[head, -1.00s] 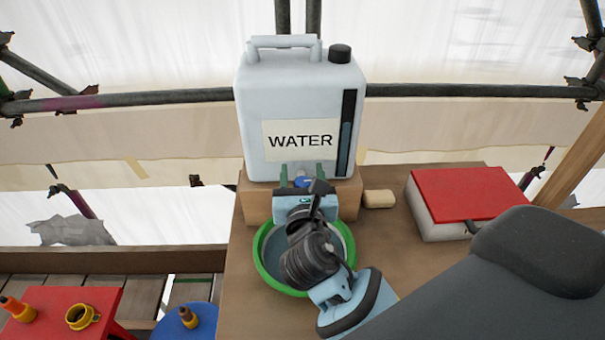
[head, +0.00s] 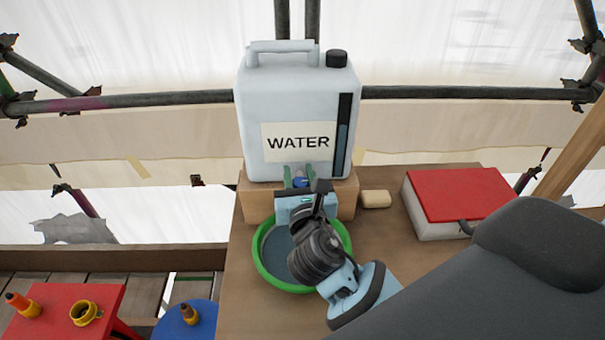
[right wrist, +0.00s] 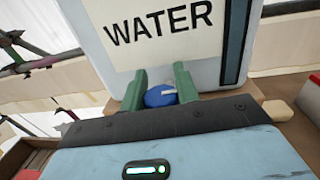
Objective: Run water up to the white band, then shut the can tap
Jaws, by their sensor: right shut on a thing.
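A pale water can (head: 296,110) labelled WATER stands on a wooden block, with a dark level strip (head: 342,130) on its right side. Its blue tap knob (right wrist: 160,96) is low on the front. My right gripper (head: 299,178) is shut on the knob, with a green finger at each side of it. A green basin (head: 258,262) sits below on the bench, partly covered by my right wrist. Blue-grey water (head: 279,250) shows inside it. I cannot make out the white band or a stream from the tap. My left gripper is out of view.
A red-topped box (head: 458,195) and a small tan block (head: 376,199) lie on the bench (head: 240,310) to the right. A red table (head: 60,305) and a blue stool (head: 185,322) with small fittings stand at lower left. Scaffold tubes (head: 150,99) run behind.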

